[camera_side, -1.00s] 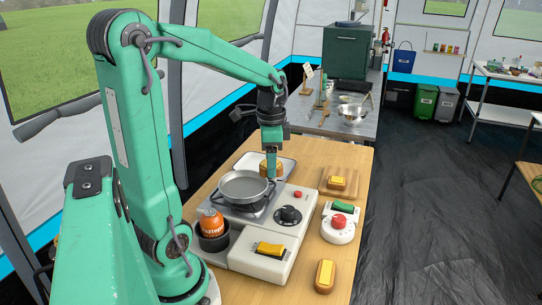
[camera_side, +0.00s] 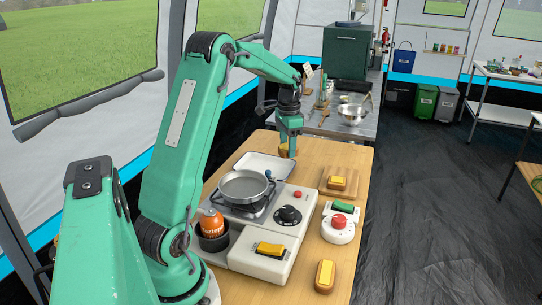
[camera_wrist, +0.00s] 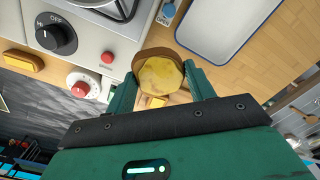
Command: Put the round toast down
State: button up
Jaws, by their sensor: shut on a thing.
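My gripper (camera_side: 291,140) is shut on the round toast (camera_wrist: 158,75), a golden disc with a brown crust. In the wrist view the toast sits between my two green fingers. In the side view the toast (camera_side: 284,150) is partly hidden by my gripper, held in the air near the back right edge of the white tray (camera_side: 262,166). The blue-rimmed tray (camera_wrist: 224,45) is empty where it shows in the wrist view. The grey pan (camera_side: 243,186) stands on the burner in front of the tray.
A wooden board (camera_side: 348,189) with a yellow block (camera_side: 337,182) lies to the right. The white stove (camera_side: 287,232) has a black knob. Bare table shows between tray and board.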

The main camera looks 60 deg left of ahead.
jog(key=shift+n, duration=0.4)
jog(key=shift+w+a+f, duration=0.35)
jog(key=shift+a+f, duration=0.1)
jog(key=shift+a, duration=0.2)
jog(key=shift+w+a+f, duration=0.4)
jog(key=shift+a+f, duration=0.1)
jog(key=shift+a, duration=0.15)
jog(key=shift+w+a+f, duration=0.35)
jog(key=shift+a+f, duration=0.1)
jog(key=shift+a, duration=0.2)
send_over(265, 169)
notch_tip(265, 169, down, 7)
jog(key=shift+f, duration=2)
jog(key=shift+f, duration=0.1)
jog(key=o, duration=1)
